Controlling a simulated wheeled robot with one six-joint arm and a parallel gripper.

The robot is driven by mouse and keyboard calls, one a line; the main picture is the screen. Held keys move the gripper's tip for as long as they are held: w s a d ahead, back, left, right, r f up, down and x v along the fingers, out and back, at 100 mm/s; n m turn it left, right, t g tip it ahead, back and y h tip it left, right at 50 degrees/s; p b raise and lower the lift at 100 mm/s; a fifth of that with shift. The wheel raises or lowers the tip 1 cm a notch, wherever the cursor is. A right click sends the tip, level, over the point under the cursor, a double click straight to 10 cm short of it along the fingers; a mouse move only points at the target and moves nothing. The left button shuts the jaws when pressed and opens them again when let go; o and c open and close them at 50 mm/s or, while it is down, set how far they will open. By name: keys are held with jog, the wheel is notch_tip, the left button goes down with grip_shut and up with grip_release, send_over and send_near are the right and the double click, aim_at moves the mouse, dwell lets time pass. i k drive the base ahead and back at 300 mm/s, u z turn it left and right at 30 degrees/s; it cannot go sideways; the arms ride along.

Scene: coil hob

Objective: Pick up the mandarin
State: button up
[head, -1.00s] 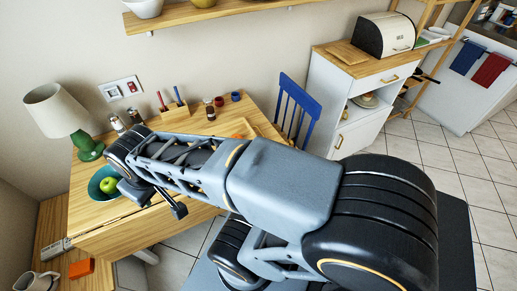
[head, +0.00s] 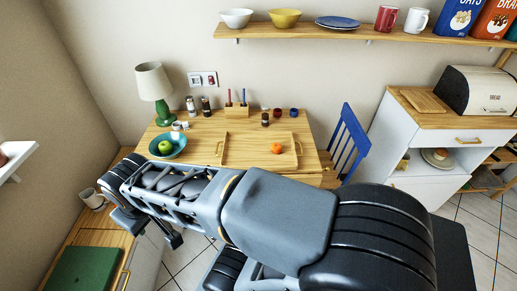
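The mandarin (head: 277,148) is a small round orange fruit. It lies on the wooden tray (head: 240,150) on the table, toward the tray's right end, and is in plain view just above my arm. My arm crosses the picture from lower right to the left. Its dark far end, with my gripper (head: 172,239), hangs at the lower left, well left of and nearer than the mandarin and apart from it. The fingers are too small and dark to tell whether they are open or shut.
A teal bowl (head: 178,139) with a green apple (head: 165,147) stands left of the tray. A blue chair (head: 349,140) stands right. A shelf (head: 300,31) hangs above.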

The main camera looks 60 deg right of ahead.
aim_at(276, 148)
jog(key=u, duration=0.1)
jog(key=i, duration=0.9)
jog(key=z, duration=3.3)
jog(key=i, duration=0.45)
jog(key=k, duration=0.45)
jog(key=u, duration=3.35)
jog(key=k, duration=1.4)
jog(key=z, duration=0.8)
